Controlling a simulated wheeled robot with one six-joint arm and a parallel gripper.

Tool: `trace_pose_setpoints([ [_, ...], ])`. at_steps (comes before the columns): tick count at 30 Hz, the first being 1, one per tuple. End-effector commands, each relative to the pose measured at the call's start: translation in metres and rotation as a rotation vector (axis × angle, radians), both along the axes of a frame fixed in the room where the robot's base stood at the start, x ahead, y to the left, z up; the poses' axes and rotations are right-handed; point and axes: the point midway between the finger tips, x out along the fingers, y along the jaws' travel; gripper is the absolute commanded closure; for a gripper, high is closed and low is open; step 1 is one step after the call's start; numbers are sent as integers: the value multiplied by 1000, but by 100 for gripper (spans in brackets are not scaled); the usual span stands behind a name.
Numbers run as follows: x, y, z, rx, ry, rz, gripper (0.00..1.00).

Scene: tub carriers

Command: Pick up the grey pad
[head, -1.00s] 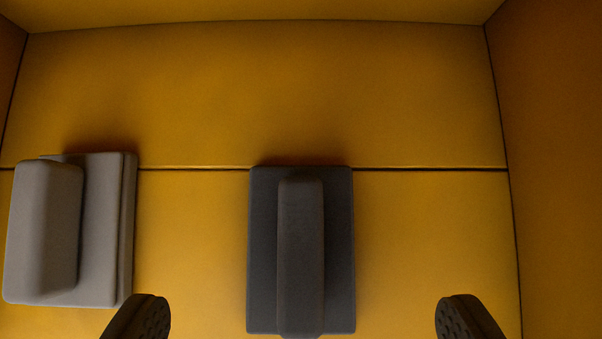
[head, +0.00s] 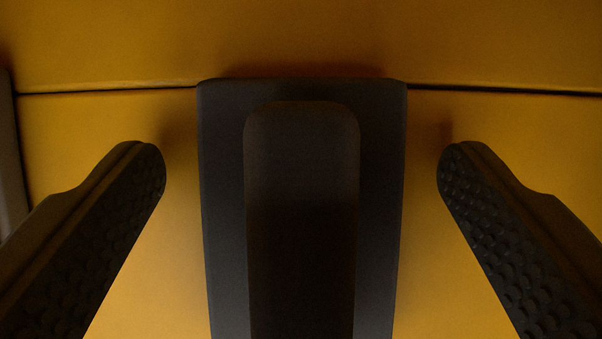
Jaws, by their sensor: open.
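A dark grey pad (head: 226,200) with a raised rounded bar (head: 302,190) along its middle lies flat on the yellow floor of a tub. Its near end runs out of the bottom of the view. My gripper (head: 302,158) is open, with one textured finger on each side of this pad. Both fingers stand clear of the pad's sides, with yellow floor showing between. A lighter grey pad (head: 8,170) shows only as a sliver at the left edge, outside my left finger.
The yellow floor (head: 500,50) has a dark seam running across it at the dark pad's far edge. The floor beyond the seam is clear. The tub's walls are out of view now.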

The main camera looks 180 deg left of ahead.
Motion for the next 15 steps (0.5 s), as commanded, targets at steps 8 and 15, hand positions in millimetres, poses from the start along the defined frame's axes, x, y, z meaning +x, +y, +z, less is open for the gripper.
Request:
trace_pose_setpoints([
  [8,0,0,0,0,0,0,45],
  [15,0,0,1,0,-1,0,69],
])
